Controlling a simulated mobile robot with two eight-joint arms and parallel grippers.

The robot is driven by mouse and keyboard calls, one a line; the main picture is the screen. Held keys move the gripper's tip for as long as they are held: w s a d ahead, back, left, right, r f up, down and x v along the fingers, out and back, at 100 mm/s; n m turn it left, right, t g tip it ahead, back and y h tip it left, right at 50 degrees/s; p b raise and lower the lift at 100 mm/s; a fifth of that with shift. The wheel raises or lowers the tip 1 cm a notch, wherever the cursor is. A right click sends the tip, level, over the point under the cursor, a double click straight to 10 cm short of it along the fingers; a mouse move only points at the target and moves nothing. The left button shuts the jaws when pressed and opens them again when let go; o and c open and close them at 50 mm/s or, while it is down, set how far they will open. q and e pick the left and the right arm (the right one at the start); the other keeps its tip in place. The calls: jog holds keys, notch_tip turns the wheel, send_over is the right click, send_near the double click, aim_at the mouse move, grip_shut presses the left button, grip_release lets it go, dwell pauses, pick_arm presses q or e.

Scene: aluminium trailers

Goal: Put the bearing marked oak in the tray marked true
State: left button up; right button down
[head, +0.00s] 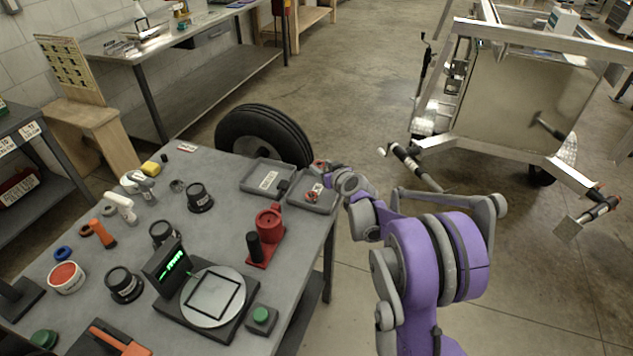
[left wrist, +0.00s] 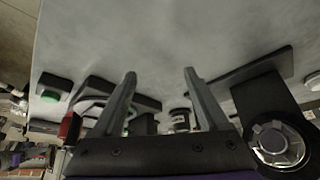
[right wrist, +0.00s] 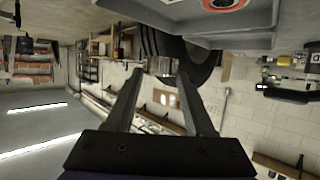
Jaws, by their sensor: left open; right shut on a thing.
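The right-hand tray (head: 325,205) lies at the table's far right corner, with a white label and a red ring-shaped part (head: 312,197) in it. The red ring also shows at the top of the right wrist view (right wrist: 228,3). A second labelled tray (head: 250,187) lies to its left. No tray or bearing marking is readable. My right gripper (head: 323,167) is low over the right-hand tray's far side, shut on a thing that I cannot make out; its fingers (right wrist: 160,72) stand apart. My left gripper (left wrist: 160,74) is open and empty over the table.
A red hand press (head: 267,235) stands near the table's right edge. A scale (head: 212,295) with a green display, several black round parts (head: 200,197), a blue ring (head: 63,253) and tools crowd the table. A tyre (head: 262,135) stands behind the trays.

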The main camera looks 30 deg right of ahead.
aim_at(322, 191)
notch_tip(322, 191, down, 3)
jog(key=shift+s+r, duration=0.1)
jog(key=shift+s, duration=0.05)
jog(key=shift+f, duration=2.2)
jog(key=shift+f+b, duration=0.15)
jog(key=shift+b, duration=0.15)
jog(key=shift+c, duration=1.3)
grip_release()
